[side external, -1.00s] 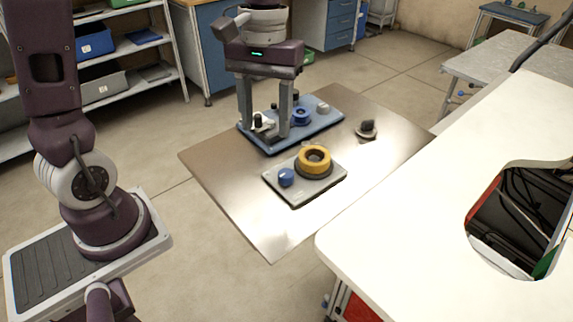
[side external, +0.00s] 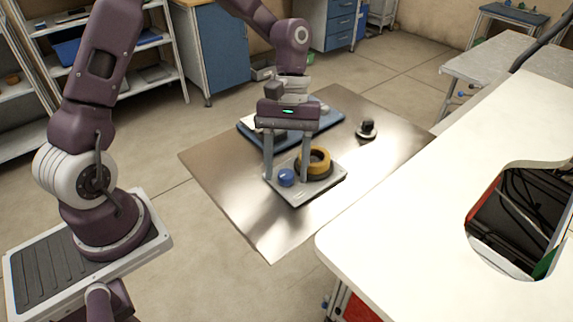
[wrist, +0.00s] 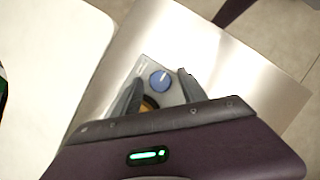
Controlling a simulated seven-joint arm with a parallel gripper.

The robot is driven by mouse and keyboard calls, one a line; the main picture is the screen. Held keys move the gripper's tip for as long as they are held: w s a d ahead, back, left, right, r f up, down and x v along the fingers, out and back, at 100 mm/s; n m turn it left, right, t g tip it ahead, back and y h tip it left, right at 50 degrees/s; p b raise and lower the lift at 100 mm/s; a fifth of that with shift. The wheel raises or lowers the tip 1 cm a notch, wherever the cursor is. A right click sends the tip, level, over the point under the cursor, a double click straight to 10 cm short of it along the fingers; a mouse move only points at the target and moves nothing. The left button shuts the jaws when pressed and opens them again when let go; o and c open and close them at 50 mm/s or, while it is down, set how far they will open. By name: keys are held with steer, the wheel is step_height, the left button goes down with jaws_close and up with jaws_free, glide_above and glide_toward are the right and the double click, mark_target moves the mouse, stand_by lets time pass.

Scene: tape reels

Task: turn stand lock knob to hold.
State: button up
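The stand (side external: 309,194) is a grey plate on the metal table. Its blue lock knob (side external: 286,179) sits near the plate's left corner. The knob also shows in the wrist view (wrist: 160,80), with a short pale mark on top. A yellow tape reel (side external: 320,158) sits on a dark round hub of the stand and is partly hidden by a finger. My gripper (side external: 286,171) is open and points down over the stand. Its fingers appear on either side of the knob, with visible gaps. I cannot tell whether the fingertips are level with the knob.
A blue tray (side external: 328,119) with parts lies behind the stand, partly covered by my gripper. The front of the metal table (side external: 262,225) is clear. A white table (side external: 420,220) is at the right.

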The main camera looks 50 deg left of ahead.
jaws_close()
steer(key=shift+m, duration=0.3)
steer(key=m, duration=0.1)
steer(key=m+y, duration=0.1)
steer(key=m, duration=0.1)
steer(key=shift+w+d+m+g, duration=0.1)
steer(key=shift+d+m+g, duration=0.05)
steer(key=shift+m+g, duration=0.15)
steer(key=m+y, duration=0.2)
steer(key=m, duration=0.2)
steer(key=shift+d, duration=0.1)
steer(key=m+y, duration=0.1)
steer(key=m, duration=0.4)
steer(key=shift+d+y, duration=0.15)
steer(key=shift+y, duration=0.25)
steer(key=shift+m+t+y, duration=0.4)
steer(key=shift+m+y, duration=0.4)
steer(key=shift+m, duration=1.5)
